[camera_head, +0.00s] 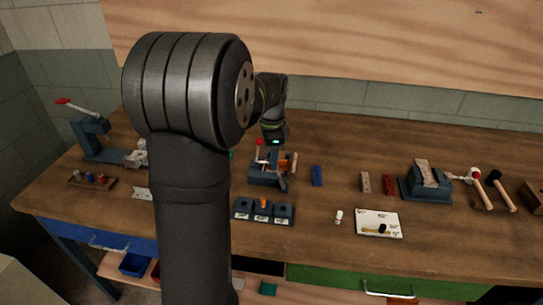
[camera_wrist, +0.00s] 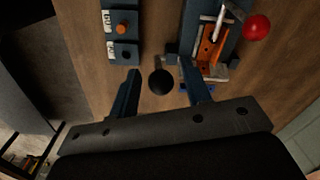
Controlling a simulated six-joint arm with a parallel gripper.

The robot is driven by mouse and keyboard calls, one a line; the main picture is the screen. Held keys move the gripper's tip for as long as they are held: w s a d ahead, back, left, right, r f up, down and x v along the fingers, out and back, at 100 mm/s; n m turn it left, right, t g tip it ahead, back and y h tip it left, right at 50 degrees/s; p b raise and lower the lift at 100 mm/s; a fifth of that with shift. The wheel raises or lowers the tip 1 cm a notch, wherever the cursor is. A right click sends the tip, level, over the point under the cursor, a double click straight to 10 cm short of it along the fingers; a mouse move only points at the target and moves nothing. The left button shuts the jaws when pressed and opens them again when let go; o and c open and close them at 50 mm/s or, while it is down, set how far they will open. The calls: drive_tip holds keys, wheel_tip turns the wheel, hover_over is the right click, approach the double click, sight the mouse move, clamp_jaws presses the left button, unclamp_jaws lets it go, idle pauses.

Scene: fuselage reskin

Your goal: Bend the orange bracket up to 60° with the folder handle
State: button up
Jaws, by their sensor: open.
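The folder (camera_head: 262,181) is a blue-grey bench tool in the middle of the table; it also shows at the top of the wrist view (camera_wrist: 188,28). The orange bracket (camera_wrist: 208,48) sits in it, with a pale bar and a lever over it; a bit of its orange shows in the head view (camera_head: 284,164). A red ball (camera_wrist: 257,27) tops the lever. My gripper (camera_wrist: 159,68) is open, with a dark round knob (camera_wrist: 160,83) between its fingers, apparently the folder handle's end. Gaps show on both sides of the knob. My fingers are unclear in the head view.
A row of labelled blue-grey blocks (camera_head: 264,220), one with an orange peg, stands in front of the folder. A blue bar (camera_head: 317,176) lies to its right. A white card (camera_head: 378,232) and small bottle (camera_head: 339,217) lie front right. My arm hides part of the left table.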

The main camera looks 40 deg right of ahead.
drive_tip(key=shift+f, duration=0.3)
clamp_jaws()
